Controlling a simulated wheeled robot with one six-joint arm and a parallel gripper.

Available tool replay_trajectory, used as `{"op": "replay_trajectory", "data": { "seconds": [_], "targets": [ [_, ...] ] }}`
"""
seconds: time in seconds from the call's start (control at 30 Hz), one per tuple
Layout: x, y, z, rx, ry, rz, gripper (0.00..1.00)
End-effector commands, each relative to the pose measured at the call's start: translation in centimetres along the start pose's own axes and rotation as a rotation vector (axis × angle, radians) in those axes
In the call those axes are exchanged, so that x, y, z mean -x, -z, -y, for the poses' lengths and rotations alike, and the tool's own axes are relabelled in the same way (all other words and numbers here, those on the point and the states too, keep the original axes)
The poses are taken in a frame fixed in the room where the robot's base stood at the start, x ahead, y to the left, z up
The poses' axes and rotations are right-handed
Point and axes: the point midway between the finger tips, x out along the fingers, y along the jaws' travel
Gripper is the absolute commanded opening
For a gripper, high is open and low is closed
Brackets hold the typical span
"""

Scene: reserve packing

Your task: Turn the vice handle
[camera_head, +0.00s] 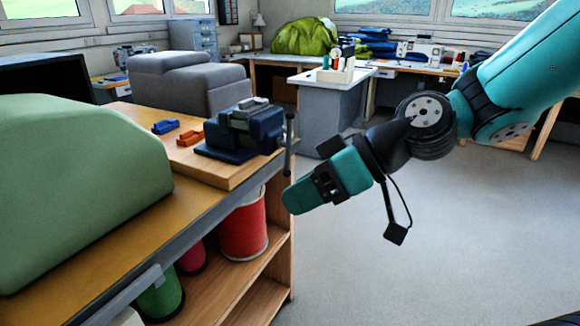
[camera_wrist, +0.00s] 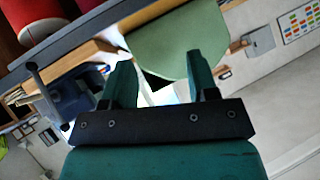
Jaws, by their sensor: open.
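The dark blue vice (camera_head: 240,132) stands on a wooden board at the right end of the workbench. Its handle (camera_head: 288,140) is a thin dark upright bar with knobbed ends, on the vice's right side. My gripper (camera_head: 293,199) is in the air below and just right of the handle, apart from it in the picture. In the wrist view, my gripper (camera_wrist: 162,82) shows two teal fingers spread apart with nothing held between them. The vice (camera_wrist: 72,98) appears there left of the fingers, partly hidden by the left one, with the handle (camera_wrist: 42,88) at its left.
A blue clamp (camera_head: 165,126) and an orange clamp (camera_head: 190,137) lie on the board left of the vice. A large green rounded form (camera_head: 80,190) covers the bench's near left. A red spool (camera_head: 244,228) sits on the shelf below. The floor at right is clear.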

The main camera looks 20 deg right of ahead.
Motion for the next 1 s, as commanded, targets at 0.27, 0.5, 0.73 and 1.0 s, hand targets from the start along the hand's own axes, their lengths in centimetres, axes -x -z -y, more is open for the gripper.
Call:
{"op": "replay_trajectory", "data": {
  "seconds": [0.27, 0.5, 0.73, 1.0],
  "targets": [
    [3.3, -1.7, -16.7, 0.080, -0.327, -0.622, 0.54],
    [5.6, -1.2, -19.8, 0.092, -0.443, -0.727, 0.54],
    [2.8, 1.8, -21.0, 0.095, -0.437, -0.723, 0.54],
    [-1.4, 5.9, -23.2, 0.095, -0.437, -0.723, 0.54]
  ]
}}
